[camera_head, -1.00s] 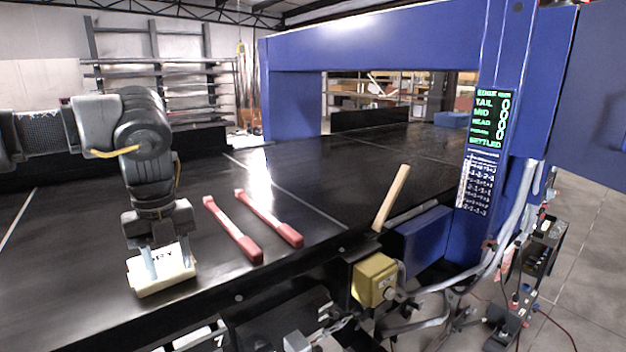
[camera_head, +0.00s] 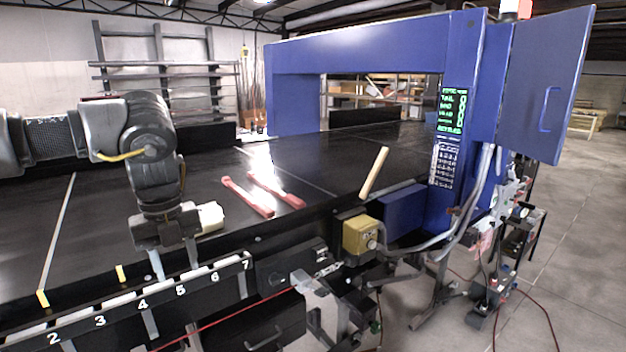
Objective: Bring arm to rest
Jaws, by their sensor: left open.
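My left gripper (camera_head: 174,260) is at the lower left in the head view, pointing down with its two pale fingers apart and nothing between them. It hangs by the front edge of the black conveyor belt (camera_head: 110,225), above the numbered strip. A cream block (camera_head: 210,217) lies on the belt just behind and right of the gripper, partly hidden by it. My right gripper is out of view.
Two red-ended bars (camera_head: 247,197) (camera_head: 276,189) lie on the belt right of the block. A blue detector arch (camera_head: 375,55) spans the belt, with a lit panel (camera_head: 451,110). A wooden stick (camera_head: 374,173) leans near a yellow box (camera_head: 359,236). Numbered slots (camera_head: 128,299) line the front.

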